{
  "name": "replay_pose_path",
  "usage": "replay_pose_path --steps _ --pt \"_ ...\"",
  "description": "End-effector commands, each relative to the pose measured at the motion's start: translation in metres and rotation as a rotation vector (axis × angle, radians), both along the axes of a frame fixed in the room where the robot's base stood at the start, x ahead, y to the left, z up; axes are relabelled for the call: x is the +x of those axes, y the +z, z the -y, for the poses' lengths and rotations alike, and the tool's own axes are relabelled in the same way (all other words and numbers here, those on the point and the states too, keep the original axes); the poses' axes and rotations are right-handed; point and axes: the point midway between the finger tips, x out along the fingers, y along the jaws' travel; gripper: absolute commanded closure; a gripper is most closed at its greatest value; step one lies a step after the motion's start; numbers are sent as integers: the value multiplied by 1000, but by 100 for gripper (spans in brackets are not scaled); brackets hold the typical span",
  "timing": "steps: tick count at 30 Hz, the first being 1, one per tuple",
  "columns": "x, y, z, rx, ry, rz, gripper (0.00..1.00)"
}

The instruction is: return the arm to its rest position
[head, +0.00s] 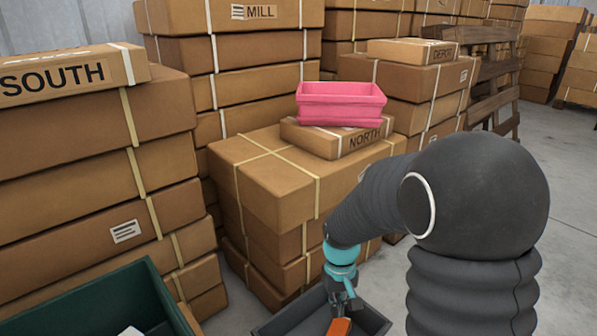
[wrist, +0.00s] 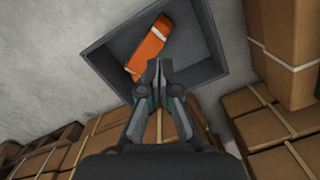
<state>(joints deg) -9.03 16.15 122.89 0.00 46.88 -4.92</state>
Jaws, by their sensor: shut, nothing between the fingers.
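My arm reaches forward and down in the head view, from the dark column at the right. My gripper (head: 346,299) is at its lower end, above a dark grey tray (head: 287,326). In the wrist view my gripper (wrist: 159,68) is shut, with its fingertips together and nothing between them. An orange thing with a white band (wrist: 149,47) lies in the grey tray (wrist: 207,75), just beyond the fingertips. In the head view only part of the orange thing (head: 339,327) shows, at the bottom edge. I cannot tell if the fingertips touch it.
Stacked cartons stand close on the left and behind. A pink bin (head: 340,104) sits on the NORTH box (head: 330,138). A green bin (head: 98,295) is at the lower left. A wooden pallet (head: 492,85) leans at the right back. Bare floor (head: 560,150) lies at the right.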

Motion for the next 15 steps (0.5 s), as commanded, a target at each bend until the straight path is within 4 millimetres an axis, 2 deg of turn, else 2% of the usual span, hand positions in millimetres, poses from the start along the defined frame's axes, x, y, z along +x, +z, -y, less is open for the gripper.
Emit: replay_pose_path --steps 1,3,15 --pt "-9 20 4 2 -17 20 100" --pt "-22 41 10 4 -41 43 100" --pt "-95 138 36 25 -147 203 100"
